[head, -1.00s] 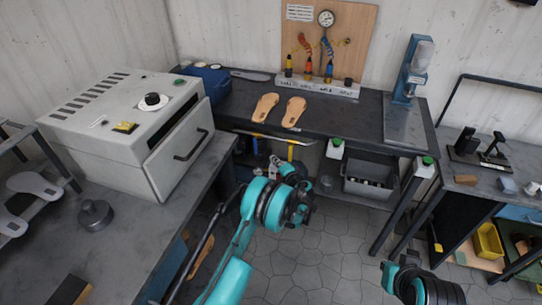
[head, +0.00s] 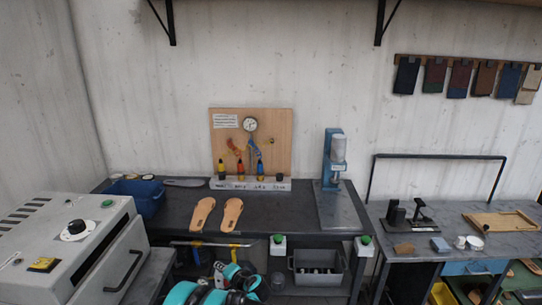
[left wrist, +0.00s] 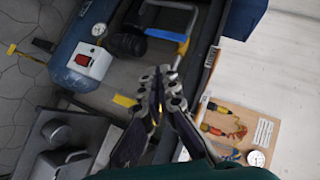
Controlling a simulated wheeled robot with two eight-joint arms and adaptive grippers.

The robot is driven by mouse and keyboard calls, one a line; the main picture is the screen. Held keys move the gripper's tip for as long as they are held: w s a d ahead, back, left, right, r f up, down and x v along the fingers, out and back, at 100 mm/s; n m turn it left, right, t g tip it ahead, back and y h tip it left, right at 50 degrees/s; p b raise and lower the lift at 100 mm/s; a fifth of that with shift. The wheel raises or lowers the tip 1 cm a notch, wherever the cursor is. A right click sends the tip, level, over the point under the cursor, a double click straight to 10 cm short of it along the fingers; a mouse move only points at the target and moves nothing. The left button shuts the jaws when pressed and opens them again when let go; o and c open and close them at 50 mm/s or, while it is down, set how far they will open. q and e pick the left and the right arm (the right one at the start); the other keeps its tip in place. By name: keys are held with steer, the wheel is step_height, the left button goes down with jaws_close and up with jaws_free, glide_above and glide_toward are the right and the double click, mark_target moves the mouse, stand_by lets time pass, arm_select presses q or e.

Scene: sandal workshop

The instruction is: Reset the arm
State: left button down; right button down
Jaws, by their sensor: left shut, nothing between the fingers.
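My right gripper is out of both current views.
The back bench (head: 290,215) holds two tan sandal soles (head: 217,214), a blue bin (head: 138,195) and a press (head: 334,160). A grey oven (head: 75,245) stands left. A grey crate (head: 318,268) sits below. The left wrist view shows a blue tank (left wrist: 80,45).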

arm_select(q)
steer(key=s+a+r+n+g+h, duration=0.1)
steer(key=s+r+h, duration=0.1)
steer(key=s+r, duration=0.55)
steer(key=s+a+r+n+g+h, duration=0.1)
steer(key=s+a+r+n+h, duration=0.1)
steer(key=s+r, duration=0.5)
steer(key=s+d+f+n+h, duration=0.1)
steer(key=s+d+h, duration=0.1)
steer(key=s, duration=1)
steer(key=s+d+n+h, duration=0.1)
steer(key=s+d+h, duration=0.1)
steer(key=s, duration=1)
steer(key=shift+d+f+n+g+h, duration=0.3)
steer(key=shift+d+f+g, duration=0.05)
steer(key=shift+f+g, duration=0.05)
